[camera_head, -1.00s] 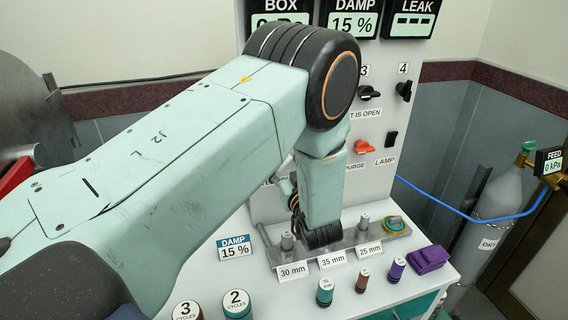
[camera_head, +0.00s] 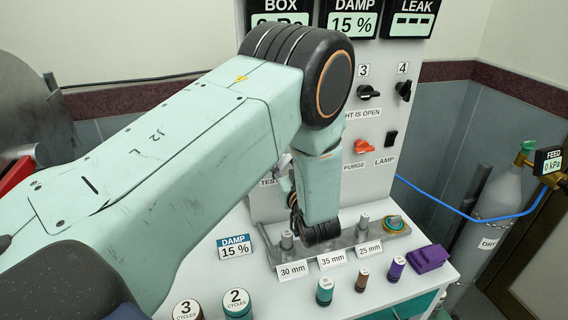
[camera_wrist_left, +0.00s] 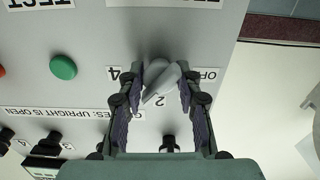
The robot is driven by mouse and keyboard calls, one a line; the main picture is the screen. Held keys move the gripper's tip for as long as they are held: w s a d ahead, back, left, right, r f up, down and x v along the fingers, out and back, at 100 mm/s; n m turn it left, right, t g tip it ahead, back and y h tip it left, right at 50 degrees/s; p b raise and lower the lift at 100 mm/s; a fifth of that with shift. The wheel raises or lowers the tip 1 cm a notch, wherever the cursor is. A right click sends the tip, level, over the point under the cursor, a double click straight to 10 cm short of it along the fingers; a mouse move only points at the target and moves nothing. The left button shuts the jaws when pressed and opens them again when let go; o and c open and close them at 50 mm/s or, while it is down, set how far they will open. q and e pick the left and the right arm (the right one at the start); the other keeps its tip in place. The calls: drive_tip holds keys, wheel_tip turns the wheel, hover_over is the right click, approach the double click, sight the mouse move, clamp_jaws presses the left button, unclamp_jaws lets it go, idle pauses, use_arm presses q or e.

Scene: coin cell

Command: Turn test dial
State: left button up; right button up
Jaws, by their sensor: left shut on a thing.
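The test dial (camera_wrist_left: 158,84) is a pale grey knob on the white panel, seen in the left wrist view, with its pointer slanted between the printed marks 4 and 2. My left gripper (camera_wrist_left: 161,72) is shut on it, with one dark ribbed finger on each side. In the head view my left wrist (camera_head: 320,190) hangs in front of the lower panel and hides the dial and most of the fingers. My right gripper is in neither view.
A green button (camera_wrist_left: 63,67) sits beside the dial. Below my wrist stands a metal rail (camera_head: 345,240) with posts; loose cylinders (camera_head: 325,291) and a purple block (camera_head: 427,258) lie in front.

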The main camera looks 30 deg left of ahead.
sight(286, 165)
use_arm(q)
drive_tip(key=shift+n, duration=0.3)
drive_tip(key=o, duration=1.1)
drive_tip(key=v, duration=0.6)
drive_tip(key=shift+d, duration=0.2)
drive_tip(key=shift+s+d, duration=0.4)
drive_tip(key=shift+s, duration=0.05)
